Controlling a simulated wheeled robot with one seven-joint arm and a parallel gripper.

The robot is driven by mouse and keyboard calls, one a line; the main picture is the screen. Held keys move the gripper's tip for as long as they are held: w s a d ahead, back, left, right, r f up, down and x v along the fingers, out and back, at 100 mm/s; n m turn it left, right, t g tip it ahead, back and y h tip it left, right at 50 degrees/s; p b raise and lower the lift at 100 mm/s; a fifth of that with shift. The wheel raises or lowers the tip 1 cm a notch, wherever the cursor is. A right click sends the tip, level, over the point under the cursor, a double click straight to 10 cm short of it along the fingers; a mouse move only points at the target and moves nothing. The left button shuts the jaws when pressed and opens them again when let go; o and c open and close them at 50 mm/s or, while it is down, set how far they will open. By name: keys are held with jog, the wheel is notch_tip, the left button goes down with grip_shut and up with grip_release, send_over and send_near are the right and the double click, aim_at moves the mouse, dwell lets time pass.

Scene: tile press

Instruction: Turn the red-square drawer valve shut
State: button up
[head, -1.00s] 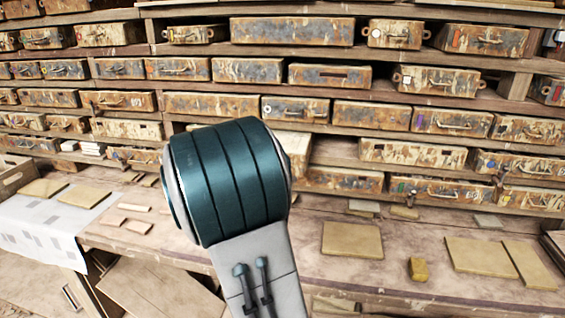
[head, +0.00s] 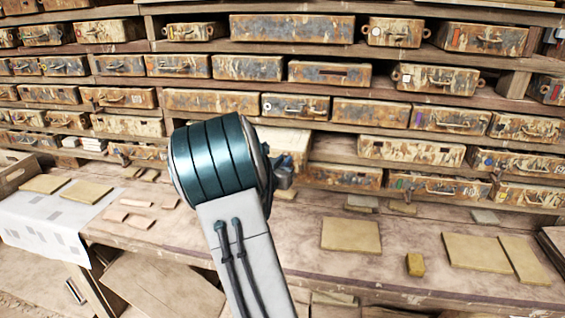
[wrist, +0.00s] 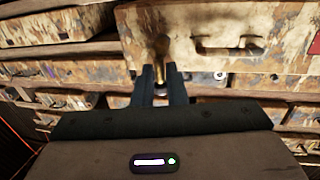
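In the wrist view, a rusty, paint-worn drawer front (wrist: 285,68) fills the upper right, with a dark pull handle (wrist: 230,46). A red square (wrist: 315,43) shows at the right edge of that front. A brass-coloured valve lever (wrist: 161,48) hangs left of the handle. My gripper (wrist: 161,72) is at it, with its two dark fingers on either side of the lever's lower part. The gap is narrow, and I cannot tell whether the fingers press on the lever. In the head view my arm hides the fingers and most of this drawer (head: 290,140).
Shelves of similar worn drawers (head: 320,28) surround the spot.

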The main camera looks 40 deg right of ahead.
aim_at(296, 164)
grip_shut()
jog(key=shift+b, duration=0.5)
jog(key=m+b, duration=0.3)
jog(key=b, duration=0.1)
jog(key=s+d+m+y+b, duration=0.1)
jog(key=m+b, duration=0.2)
jog(key=m+y+b, duration=0.1)
jog(key=m+b, duration=0.2)
jog(key=b, duration=0.1)
jog(key=shift+s+d+f+b, duration=0.3)
jog(key=shift+s+f, duration=0.1)
jog(key=m+b, duration=0.3)
jog(key=shift+s+d+f+t+y, duration=0.2)
jog(key=shift+f+t+y, duration=0.1)
jog(key=shift+y, duration=0.1)
jog(key=m+b, duration=0.1)
jog(key=b, duration=0.1)
jog(key=m+b, duration=0.2)
jog(key=shift+s+f+m+t+y, duration=0.1)
jog(key=shift+f+m+t+y, duration=0.2)
jog(key=shift+f+t+y, duration=0.1)
